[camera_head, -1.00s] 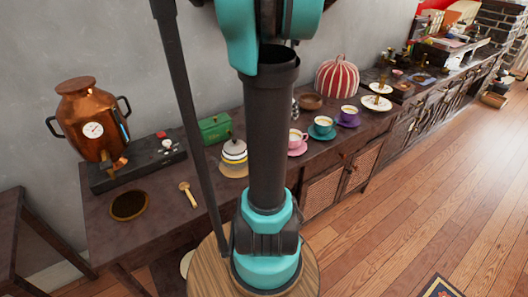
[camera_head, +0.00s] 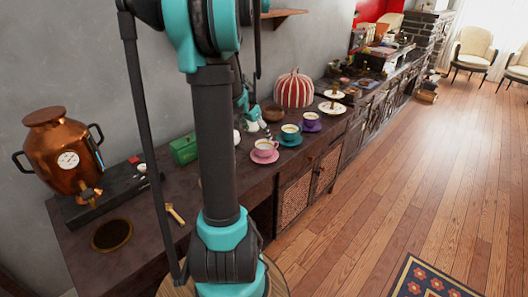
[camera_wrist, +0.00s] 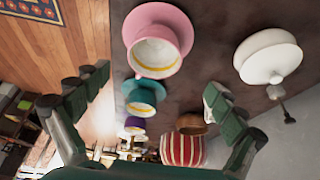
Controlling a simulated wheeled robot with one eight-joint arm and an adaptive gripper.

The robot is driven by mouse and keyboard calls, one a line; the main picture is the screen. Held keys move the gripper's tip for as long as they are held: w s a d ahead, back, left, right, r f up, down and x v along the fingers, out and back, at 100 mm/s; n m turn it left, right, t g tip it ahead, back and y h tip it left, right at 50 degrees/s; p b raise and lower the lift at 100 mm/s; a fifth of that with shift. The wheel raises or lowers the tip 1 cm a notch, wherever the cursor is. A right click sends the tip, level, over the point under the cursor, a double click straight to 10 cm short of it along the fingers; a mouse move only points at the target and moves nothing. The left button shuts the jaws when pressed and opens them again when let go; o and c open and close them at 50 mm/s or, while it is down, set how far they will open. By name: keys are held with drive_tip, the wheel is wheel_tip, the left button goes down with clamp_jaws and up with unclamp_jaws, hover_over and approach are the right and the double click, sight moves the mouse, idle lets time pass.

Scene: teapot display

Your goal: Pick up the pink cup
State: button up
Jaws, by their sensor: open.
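The pink cup (camera_head: 265,145) stands upright on its pink saucer (camera_head: 265,157) on the dark counter in the head view. In the head view my arm partly hides the gripper end, behind and left of the cup.
A teal cup (camera_head: 290,132) and a purple cup (camera_head: 310,119) stand on saucers beyond the pink one. A striped red-white object (camera_head: 294,89) and brown bowl (camera_head: 273,112) are behind. A white lidded pot (camera_wrist: 268,58) is close beside the pink cup. A copper urn (camera_head: 64,157) stands left.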

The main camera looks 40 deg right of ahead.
sight(265, 145)
drive_tip(key=x, duration=0.3)
drive_tip(key=shift+d+f, duration=0.1)
drive_tip(key=x, duration=0.4)
drive_tip(key=shift+s+d, duration=0.2)
drive_tip(key=shift+s, duration=0.2)
drive_tip(key=shift+d+f, duration=0.25)
drive_tip(key=shift+f, duration=0.4)
drive_tip(key=c, duration=1.3)
drive_tip(key=shift+r, duration=0.1)
